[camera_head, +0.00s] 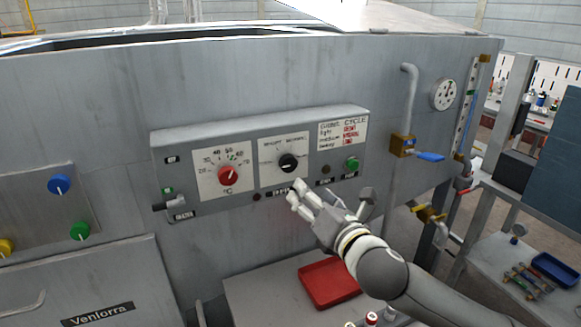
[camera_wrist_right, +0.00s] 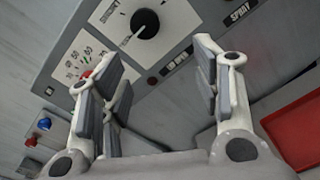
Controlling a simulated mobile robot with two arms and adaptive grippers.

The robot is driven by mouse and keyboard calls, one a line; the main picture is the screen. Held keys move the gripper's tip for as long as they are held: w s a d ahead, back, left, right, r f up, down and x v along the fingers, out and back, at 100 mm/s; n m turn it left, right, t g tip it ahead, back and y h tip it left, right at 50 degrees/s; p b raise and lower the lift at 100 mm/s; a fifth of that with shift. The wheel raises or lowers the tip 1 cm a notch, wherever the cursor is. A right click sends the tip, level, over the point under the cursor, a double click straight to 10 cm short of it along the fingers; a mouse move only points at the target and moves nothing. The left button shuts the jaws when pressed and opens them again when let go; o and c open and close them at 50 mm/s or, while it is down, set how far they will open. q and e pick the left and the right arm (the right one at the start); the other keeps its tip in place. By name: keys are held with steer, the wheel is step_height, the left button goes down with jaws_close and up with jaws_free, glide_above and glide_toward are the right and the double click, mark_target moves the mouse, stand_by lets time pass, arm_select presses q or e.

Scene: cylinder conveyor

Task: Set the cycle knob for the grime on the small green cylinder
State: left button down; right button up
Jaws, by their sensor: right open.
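The black cycle knob (camera_head: 288,162) sits on a white dial plate on the grey control panel. It also shows at the top of the right wrist view (camera_wrist_right: 145,23). Its exact setting is too small to read. A card (camera_head: 342,133) right of it lists grime and cycle: light beside short, medium beside normal, and heavy beside a blurred word. My right gripper (camera_head: 296,191) is open and empty, just below the knob and apart from it. In the wrist view its fingers (camera_wrist_right: 150,65) stand wide, with the knob beyond them. I cannot make out the small green cylinder. My left gripper is out of view.
A red temperature knob (camera_head: 227,175) is left of the cycle knob. A green button (camera_head: 352,164) is at the panel's right. A pipe with a blue-handled valve (camera_head: 429,156) stands farther right. A red tray (camera_head: 329,283) lies below.

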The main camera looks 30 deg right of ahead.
mark_target(289, 167)
steer(key=shift+n+t, duration=0.3)
steer(key=shift+n, duration=0.4)
steer(key=w+p, duration=0.1)
steer(key=w, duration=0.2)
steer(key=w+r+p, duration=0.1)
steer(key=w, duration=0.3)
steer(key=w+r+p, duration=0.1)
steer(key=w, duration=0.2)
steer(key=shift+w+d, duration=0.3)
steer(key=shift+w, duration=0.1)
steer(key=shift+c, duration=0.5)
steer(key=c, duration=0.9)
steer(key=shift+c, duration=0.2)
